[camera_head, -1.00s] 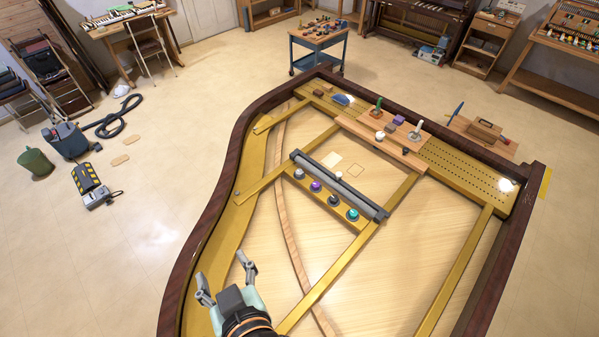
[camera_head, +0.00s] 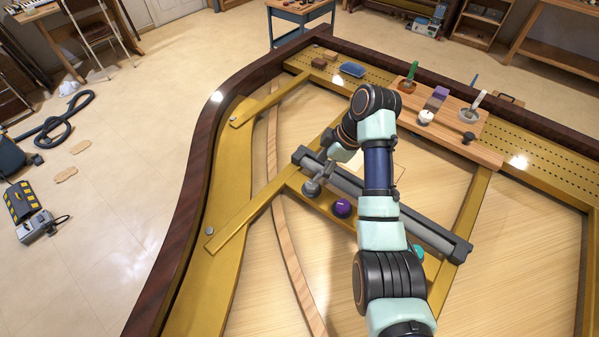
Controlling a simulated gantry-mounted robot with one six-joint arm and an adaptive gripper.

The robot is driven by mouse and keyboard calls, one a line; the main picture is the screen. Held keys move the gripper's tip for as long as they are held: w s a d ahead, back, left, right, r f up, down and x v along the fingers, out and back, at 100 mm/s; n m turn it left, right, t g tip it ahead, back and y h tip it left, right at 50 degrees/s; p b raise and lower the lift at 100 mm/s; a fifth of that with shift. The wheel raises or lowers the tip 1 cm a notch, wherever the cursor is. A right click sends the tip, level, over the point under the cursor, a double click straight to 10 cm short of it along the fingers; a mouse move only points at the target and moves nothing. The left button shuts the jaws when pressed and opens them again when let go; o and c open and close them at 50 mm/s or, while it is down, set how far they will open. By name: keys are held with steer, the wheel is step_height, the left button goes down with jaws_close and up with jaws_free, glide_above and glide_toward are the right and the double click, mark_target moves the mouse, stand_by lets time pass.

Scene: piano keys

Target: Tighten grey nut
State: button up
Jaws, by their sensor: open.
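A row of coloured nuts runs along a gold strip in front of a long dark grey bar (camera_head: 435,233). The purple nut (camera_head: 341,208) is in plain view and the teal nut (camera_head: 417,251) is partly hidden by my arm. The dark nut between them is hidden behind the arm. My gripper (camera_head: 312,188) is over the left end of the row, where the grey nut sits, pointing down with its jaws open.
The dark piano rim (camera_head: 205,180) bounds the left side.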

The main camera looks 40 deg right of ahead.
mark_target(311, 184)
steer(key=x, duration=0.2)
steer(key=b+x, duration=0.1)
steer(key=x, duration=0.5)
steer(key=shift+s+d+f+b, duration=0.1)
steer(key=shift+s+b, duration=0.2)
steer(key=shift+s, duration=0.05)
steer(key=c, duration=1.2)
